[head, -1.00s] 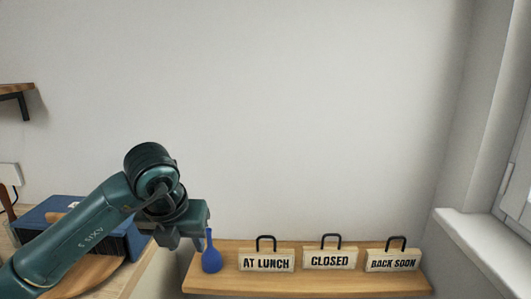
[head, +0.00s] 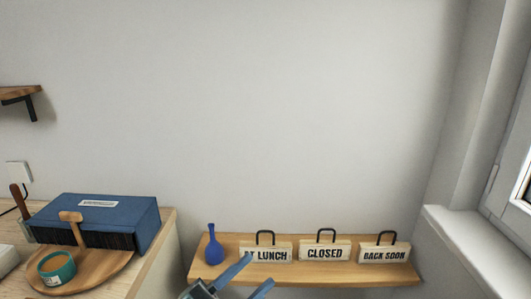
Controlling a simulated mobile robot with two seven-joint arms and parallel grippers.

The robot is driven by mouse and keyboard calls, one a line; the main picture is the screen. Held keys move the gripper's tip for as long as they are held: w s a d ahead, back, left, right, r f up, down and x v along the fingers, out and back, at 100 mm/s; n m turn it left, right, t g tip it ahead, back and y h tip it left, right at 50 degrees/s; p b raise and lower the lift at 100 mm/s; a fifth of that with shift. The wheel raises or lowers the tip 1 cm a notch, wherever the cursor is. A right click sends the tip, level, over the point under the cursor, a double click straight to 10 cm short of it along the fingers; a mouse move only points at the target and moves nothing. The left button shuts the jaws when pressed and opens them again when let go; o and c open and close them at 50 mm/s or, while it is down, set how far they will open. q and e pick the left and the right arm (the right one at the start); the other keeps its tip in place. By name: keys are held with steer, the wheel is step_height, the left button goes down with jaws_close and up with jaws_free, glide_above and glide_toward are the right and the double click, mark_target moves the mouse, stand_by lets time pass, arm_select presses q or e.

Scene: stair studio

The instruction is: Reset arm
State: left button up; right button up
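My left gripper (head: 260,270) shows at the bottom edge of the head view, in front of the wooden shelf (head: 320,274). Its two blue-grey fingers are spread apart with nothing between them. One finger covers part of the "AT LUNCH" sign (head: 277,254). Most of the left arm is below the picture. My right gripper is not in view.
The shelf also holds a blue vase (head: 214,250), a "CLOSED" sign (head: 324,254) and a "BACK SOON" sign (head: 384,254). At left, a counter bears a blue box (head: 100,213) and a round wooden board (head: 107,270) with a teal tin (head: 57,269).

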arm_select(q)
steer(key=a+f+n+t+y+p, duration=0.1)
steer(key=a+f+n+t+y, duration=0.2)
steer(key=a+f+n+y, duration=0.65)
steer(key=s+a+f+n+g+y, duration=0.1)
steer(key=s+f+n+g+y, duration=0.1)
steer(key=f, duration=0.5)
steer(key=s+a+f+n+g+y+p, duration=0.1)
steer(key=s+f+n+g+y, duration=0.2)
steer(key=s+f+n, duration=0.3)
steer(key=s+f+g, duration=0.1)
steer(key=s+f, duration=0.1)
steer(key=s, duration=0.1)
steer(key=shift+s+f, duration=0.25)
steer(key=shift+f, duration=0.05)
steer(key=shift+y, duration=0.25)
